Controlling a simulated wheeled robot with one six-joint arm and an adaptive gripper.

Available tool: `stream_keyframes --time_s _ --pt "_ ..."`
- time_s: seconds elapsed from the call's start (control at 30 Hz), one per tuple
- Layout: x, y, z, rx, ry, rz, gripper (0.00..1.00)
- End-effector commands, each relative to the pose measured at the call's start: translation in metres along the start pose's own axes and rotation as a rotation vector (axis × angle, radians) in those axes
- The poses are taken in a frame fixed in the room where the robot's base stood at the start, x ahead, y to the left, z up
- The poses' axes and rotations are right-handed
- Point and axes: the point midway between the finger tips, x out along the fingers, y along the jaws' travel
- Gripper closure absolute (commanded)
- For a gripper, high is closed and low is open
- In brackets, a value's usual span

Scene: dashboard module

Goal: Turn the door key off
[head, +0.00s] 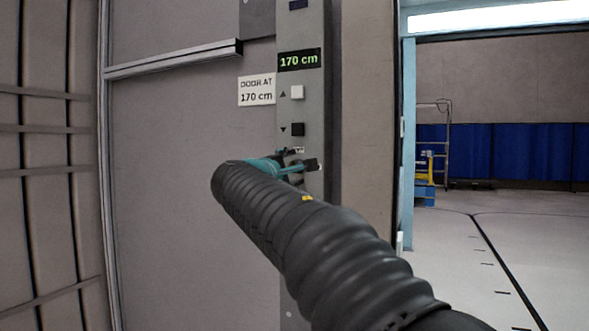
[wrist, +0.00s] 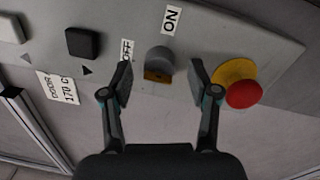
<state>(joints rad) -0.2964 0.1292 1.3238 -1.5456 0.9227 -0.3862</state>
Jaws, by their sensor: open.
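The door key (wrist: 158,66) is a grey round knob with a brownish lower face, on the grey control panel (wrist: 250,40). An ON label (wrist: 171,19) and an OFF label (wrist: 127,51) sit beside it in the wrist view. My gripper (wrist: 160,78) is open, its fingers on either side of the key; I cannot tell whether they touch it. In the head view my gripper (head: 305,165) is at the panel below the black button, and my arm hides the key there.
A red button on a yellow ring (wrist: 243,92) is close to the right finger. A white button (head: 297,92) and a black button (head: 297,129) are above, under a green 170 cm display (head: 299,60). A DOOR AT 170 cm sign (head: 256,91) is left. Open floor lies right.

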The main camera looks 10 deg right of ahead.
Motion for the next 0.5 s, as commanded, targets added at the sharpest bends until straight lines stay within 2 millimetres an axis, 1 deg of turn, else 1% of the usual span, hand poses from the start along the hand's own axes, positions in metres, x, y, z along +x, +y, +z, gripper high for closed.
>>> stream_keyframes --time_s 0.03,0.3,0.5 --pt "-0.009 0.001 0.000 0.001 0.003 0.001 0.39" --pt "-0.063 0.001 0.000 0.000 0.004 0.002 0.39" --pt "-0.092 0.000 0.000 0.001 0.002 0.001 0.39"
